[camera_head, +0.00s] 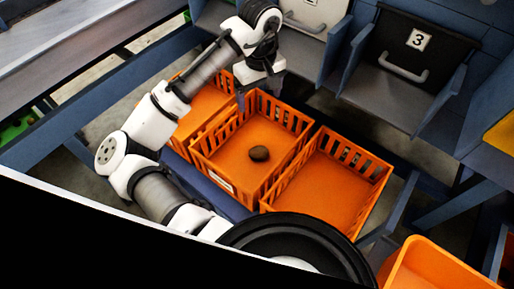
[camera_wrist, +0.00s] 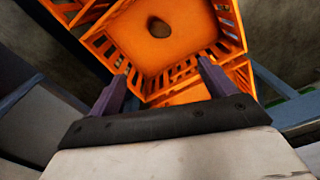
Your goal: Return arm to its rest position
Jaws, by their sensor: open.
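My gripper (camera_head: 260,92) is at the end of my raised arm, above the far edge of the middle orange crate (camera_head: 222,158) in the head view. In the wrist view my gripper (camera_wrist: 160,88) shows two purple fingers spread apart with nothing between them. A single brown potato (camera_head: 259,153) lies on the floor of the middle crate. The potato also shows in the wrist view (camera_wrist: 158,27), beyond the fingertips and apart from them.
An empty orange crate (camera_head: 325,192) stands to the right, and another crate (camera_head: 203,107), partly behind my arm, to the left. A chute marked 3 (camera_head: 418,70) and blue frame beams stand behind. Another orange container (camera_head: 435,268) is at the lower right.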

